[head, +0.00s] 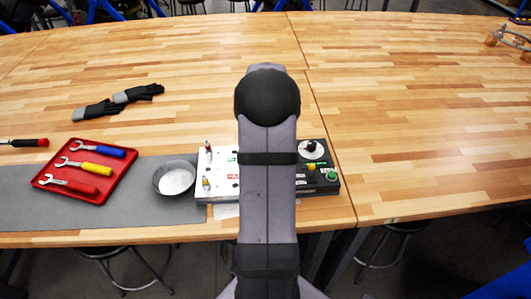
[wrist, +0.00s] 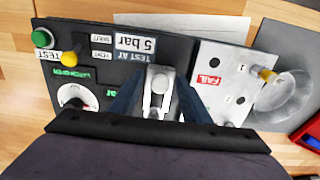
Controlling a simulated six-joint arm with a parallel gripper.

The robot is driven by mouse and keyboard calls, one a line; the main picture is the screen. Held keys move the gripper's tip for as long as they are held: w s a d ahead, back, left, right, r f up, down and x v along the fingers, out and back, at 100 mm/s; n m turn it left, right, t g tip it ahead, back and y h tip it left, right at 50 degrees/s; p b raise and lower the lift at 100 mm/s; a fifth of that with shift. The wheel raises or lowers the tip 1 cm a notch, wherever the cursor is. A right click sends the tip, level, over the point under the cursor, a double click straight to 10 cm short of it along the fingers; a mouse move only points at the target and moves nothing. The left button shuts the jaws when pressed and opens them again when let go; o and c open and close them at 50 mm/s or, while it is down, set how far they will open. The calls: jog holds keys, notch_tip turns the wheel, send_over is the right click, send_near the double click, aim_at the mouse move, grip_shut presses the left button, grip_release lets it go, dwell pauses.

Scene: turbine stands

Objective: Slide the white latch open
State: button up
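In the wrist view, the white latch (wrist: 157,92) is a narrow upright piece on a silver plate, between a black control panel (wrist: 120,68) and a white panel (wrist: 222,82). My gripper (wrist: 160,88) is open. Its two dark blue-grey fingers appear on either side of the latch and plate. I cannot tell whether they touch the latch, and the latch's lower end is near the dark gripper body. In the head view, my arm covers the latch and gripper; the black panel (head: 327,183) and white panel (head: 218,185) show beside it.
The black panel carries a green button (wrist: 42,38), a yellow-tipped switch (wrist: 75,53) and a round white dial (wrist: 75,95). A yellow-capped fitting (wrist: 265,75) stands on the white panel. A grey bowl (head: 174,178) and red tool tray (head: 86,172) are left.

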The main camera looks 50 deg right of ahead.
jog(key=shift+o, duration=0.8)
jog(key=shift+r, duration=0.2)
jog(key=shift+r+p, duration=3.05)
jog(key=shift+r, duration=0.3)
